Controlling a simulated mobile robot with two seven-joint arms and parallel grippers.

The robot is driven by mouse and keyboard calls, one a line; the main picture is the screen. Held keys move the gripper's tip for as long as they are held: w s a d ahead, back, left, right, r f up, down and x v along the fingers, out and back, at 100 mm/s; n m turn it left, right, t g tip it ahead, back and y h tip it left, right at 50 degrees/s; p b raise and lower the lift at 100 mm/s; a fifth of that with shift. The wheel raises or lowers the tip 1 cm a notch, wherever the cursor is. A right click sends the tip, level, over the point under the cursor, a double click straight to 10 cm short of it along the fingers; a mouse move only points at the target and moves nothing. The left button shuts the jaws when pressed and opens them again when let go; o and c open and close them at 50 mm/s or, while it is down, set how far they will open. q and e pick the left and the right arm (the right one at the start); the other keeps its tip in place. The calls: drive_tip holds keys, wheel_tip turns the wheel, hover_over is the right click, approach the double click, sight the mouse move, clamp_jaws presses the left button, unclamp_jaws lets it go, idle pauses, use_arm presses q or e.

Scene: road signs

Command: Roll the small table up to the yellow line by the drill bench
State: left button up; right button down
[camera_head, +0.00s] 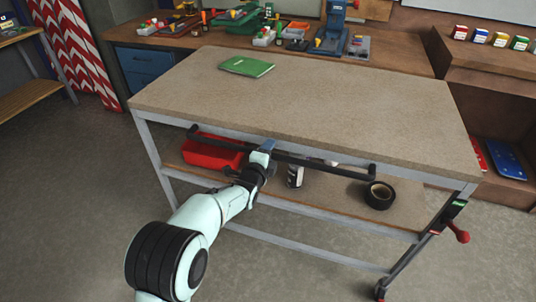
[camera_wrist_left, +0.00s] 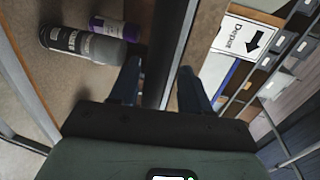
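The small table (camera_head: 330,95) has a speckled brown top, a grey frame and a lower shelf (camera_head: 330,196). A black handle bar (camera_head: 325,170) runs along its near side. My left gripper (camera_head: 262,150) is at this bar, left of its middle. In the left wrist view my two fingers (camera_wrist_left: 158,75) stand apart on either side of a dark bar; whether they press on it is unclear. A bench (camera_head: 400,55) with a blue machine (camera_head: 331,35) resembling a drill stand is behind the table. No yellow line shows. My right gripper is out of view.
A green book (camera_head: 246,66) lies on the tabletop. The shelf holds a red bin (camera_head: 212,152), a can (camera_head: 295,176) and a black tape roll (camera_head: 379,195). A red-knobbed lever (camera_head: 460,234) sticks out at the near right leg. Grey floor is clear in front and left.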

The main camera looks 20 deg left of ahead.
use_arm(q)
drive_tip(key=shift+f, duration=0.15)
drive_tip(key=s+r+p, duration=0.2)
drive_tip(key=s, duration=1.1)
drive_tip(key=shift+a+r, duration=0.2)
drive_tip(key=shift+r, duration=0.1)
